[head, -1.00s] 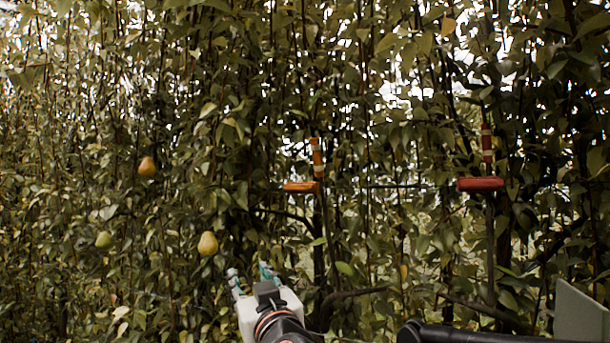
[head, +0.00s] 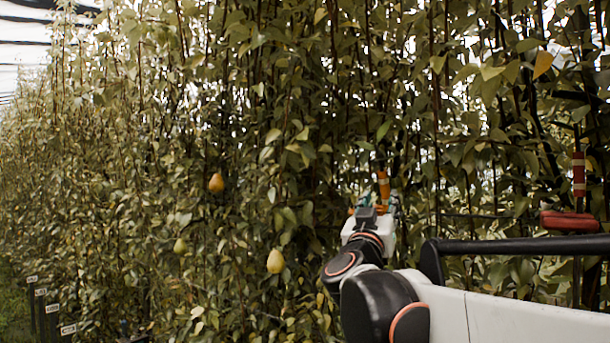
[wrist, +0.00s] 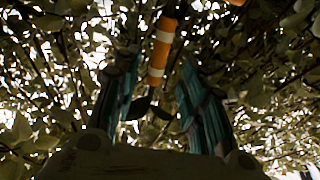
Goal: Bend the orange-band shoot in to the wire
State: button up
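The orange-band shoot (head: 383,185) stands upright in the foliage, with orange and white bands. In the wrist view the banded shoot (wrist: 161,50) runs between the two teal fingers of my gripper (wrist: 158,92). The fingers are apart, with space on both sides of the shoot. In the head view my gripper (head: 376,203) is raised at the shoot, and its body hides the lower part of it. A bit of the orange clip (head: 352,211) shows just left of the gripper. The wire (head: 480,215) is a thin dark line to the right, partly lost among leaves.
A red-banded shoot (head: 579,175) with a red clip (head: 569,221) stands at the right. Several pears hang at the left, one yellow pear (head: 275,261) near my arm. Small white row labels (head: 68,329) stand at the lower left. Dense leaves surround the gripper.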

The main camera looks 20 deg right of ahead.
aim_at(384, 192)
jog(key=p+x, duration=0.1)
jog(key=x, duration=0.7)
jog(key=shift+w+d+r+p, duration=0.1)
jog(key=shift+w+p, duration=0.05)
jog(key=shift+p, duration=0.25)
grip_shut()
